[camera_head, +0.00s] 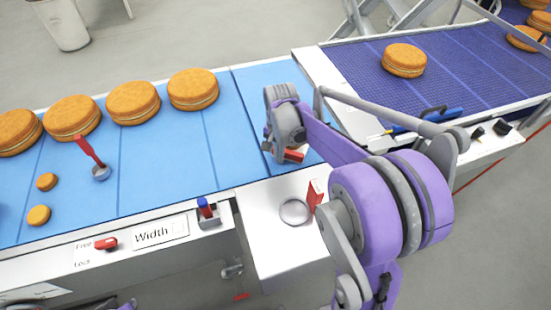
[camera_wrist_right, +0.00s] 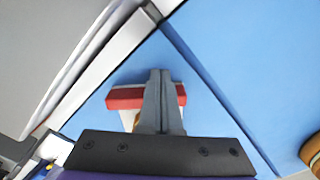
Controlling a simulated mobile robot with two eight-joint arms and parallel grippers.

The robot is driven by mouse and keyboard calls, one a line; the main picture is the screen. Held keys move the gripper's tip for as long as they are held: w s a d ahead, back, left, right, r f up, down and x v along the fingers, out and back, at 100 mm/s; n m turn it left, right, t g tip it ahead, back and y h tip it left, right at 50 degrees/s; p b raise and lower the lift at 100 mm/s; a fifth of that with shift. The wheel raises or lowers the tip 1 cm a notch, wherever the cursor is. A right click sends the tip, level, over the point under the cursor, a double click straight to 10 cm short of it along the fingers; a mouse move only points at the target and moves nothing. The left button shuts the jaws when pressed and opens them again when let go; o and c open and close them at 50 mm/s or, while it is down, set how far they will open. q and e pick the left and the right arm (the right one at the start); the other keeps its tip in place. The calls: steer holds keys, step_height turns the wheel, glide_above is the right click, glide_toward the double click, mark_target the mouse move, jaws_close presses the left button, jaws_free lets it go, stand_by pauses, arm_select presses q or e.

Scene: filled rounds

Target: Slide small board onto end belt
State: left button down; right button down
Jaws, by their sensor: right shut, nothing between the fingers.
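My right gripper (camera_head: 272,145) is over the light blue end section (camera_head: 262,85) of the belt, with its fingers together and empty. In the right wrist view the shut fingers (camera_wrist_right: 160,78) stand in front of a red bar with a pale part under it (camera_wrist_right: 122,98), partly hidden by them. The red bar also shows beside the gripper in the head view (camera_head: 293,155). Whether the fingers touch it, I cannot tell. I cannot surely pick out the small board; the end section is set off by a dark line.
Several round filled cakes (camera_head: 133,102) line the blue belt's far side. A red stick (camera_head: 88,150) and small rounds (camera_head: 39,215) are nearer. A purple mesh belt (camera_head: 460,65) carries more cakes. A blue item with a black handle (camera_head: 440,116) lies on its near edge.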

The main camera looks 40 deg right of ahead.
steer(key=shift+s, duration=0.1)
steer(key=d, duration=0.1)
steer(key=w+d, duration=0.1)
steer(key=d, duration=0.1)
steer(key=w+d, duration=0.1)
steer(key=shift+d+b, duration=0.15)
steer(key=shift+b, duration=0.2)
steer(key=shift+s+a, duration=0.1)
steer(key=shift+a, duration=0.1)
